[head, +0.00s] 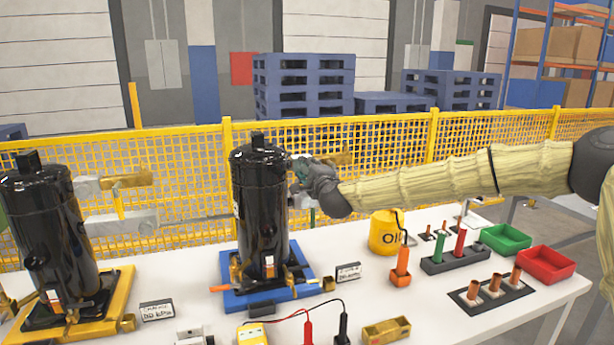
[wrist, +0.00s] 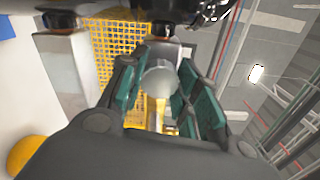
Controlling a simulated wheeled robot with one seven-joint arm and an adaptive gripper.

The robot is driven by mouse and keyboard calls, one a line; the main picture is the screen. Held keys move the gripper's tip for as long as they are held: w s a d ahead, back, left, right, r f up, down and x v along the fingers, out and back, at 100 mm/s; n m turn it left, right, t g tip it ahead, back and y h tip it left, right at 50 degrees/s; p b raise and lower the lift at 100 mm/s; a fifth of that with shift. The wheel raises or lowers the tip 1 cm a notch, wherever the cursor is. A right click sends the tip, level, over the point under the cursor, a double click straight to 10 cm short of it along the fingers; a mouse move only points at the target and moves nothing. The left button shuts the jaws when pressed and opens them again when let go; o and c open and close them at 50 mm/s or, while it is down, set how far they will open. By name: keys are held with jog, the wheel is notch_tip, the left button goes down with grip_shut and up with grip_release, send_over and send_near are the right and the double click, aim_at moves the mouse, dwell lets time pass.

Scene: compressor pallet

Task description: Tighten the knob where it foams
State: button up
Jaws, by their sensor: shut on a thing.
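My gripper (head: 303,172) is behind and to the right of the middle black compressor (head: 262,205), with the arm reaching in from the right. In the wrist view its green-padded fingers (wrist: 158,82) are shut on a grey round knob (wrist: 160,78), one pad on each side. A yellow brass-coloured part shows beyond the knob and, in the head view, just right of the gripper (head: 340,158). The knob is hidden behind my gripper in the head view. A similar brass fitting (head: 127,181) on grey pipework stands behind the left compressor (head: 48,230). I cannot make out foam on any fitting.
A yellow mesh fence (head: 390,160) runs behind. Blue pallets (head: 303,85) are stacked beyond it.

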jog(key=shift+f, duration=0.1)
dwell(0.5)
jog(key=o, duration=1)
jog(key=shift+d, duration=0.15)
jog(key=shift+s, duration=0.1)
jog(key=v, duration=1.1)
jog(key=shift+s, duration=0.35)
